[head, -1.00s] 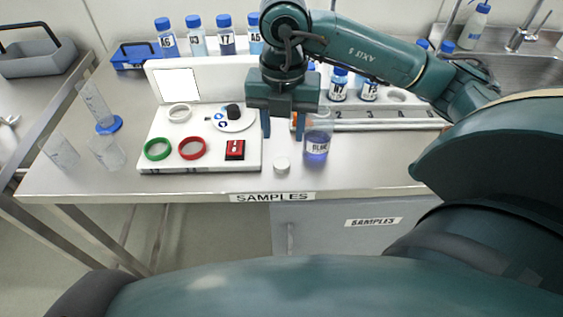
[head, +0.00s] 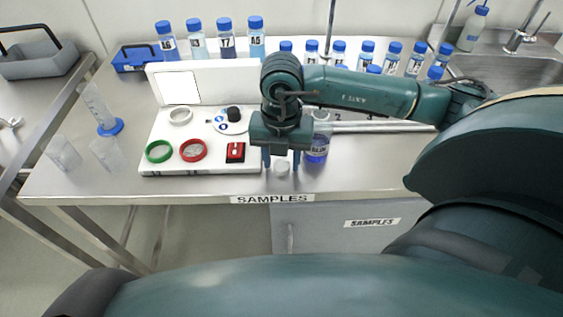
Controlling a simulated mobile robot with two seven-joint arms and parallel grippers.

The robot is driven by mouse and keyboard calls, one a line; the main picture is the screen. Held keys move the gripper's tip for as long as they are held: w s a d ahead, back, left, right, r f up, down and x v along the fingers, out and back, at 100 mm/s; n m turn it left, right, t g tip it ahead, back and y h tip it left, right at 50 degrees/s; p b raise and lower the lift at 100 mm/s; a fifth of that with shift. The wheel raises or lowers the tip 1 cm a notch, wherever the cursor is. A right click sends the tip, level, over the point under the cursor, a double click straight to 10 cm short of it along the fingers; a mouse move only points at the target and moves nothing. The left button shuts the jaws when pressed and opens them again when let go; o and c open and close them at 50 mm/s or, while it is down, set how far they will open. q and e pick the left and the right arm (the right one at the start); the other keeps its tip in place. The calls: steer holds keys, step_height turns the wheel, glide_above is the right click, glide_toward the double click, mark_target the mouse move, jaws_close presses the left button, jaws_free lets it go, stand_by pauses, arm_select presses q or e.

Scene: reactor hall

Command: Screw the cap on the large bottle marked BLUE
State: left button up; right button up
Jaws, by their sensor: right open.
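The large bottle (head: 317,149) stands upright near the front edge of the bench, with blue liquid in its lower part and a small label. Its top is partly hidden behind my right gripper. A white cap (head: 282,169) lies on the bench just left of the bottle. My right gripper (head: 282,163) points down over the cap, its two fingers apart, one on each side of the cap in the picture. It is open; whether the fingers touch the cap I cannot tell. My left gripper is not in view.
A white board (head: 205,168) with green and red rings, a white ring and a red block lies to the left. Several blue-capped bottles line the back. Beakers (head: 107,153) and a cylinder stand at left, a sink (head: 515,70) at back right.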

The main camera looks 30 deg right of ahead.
steer(key=shift+f, duration=0.25)
steer(key=shift+c, duration=0.3)
steer(key=c, duration=0.6)
steer(key=shift+r, duration=0.1)
steer(key=shift+c, duration=0.2)
step_height(320, 180, up, 10)
steer(key=shift+b, duration=0.3)
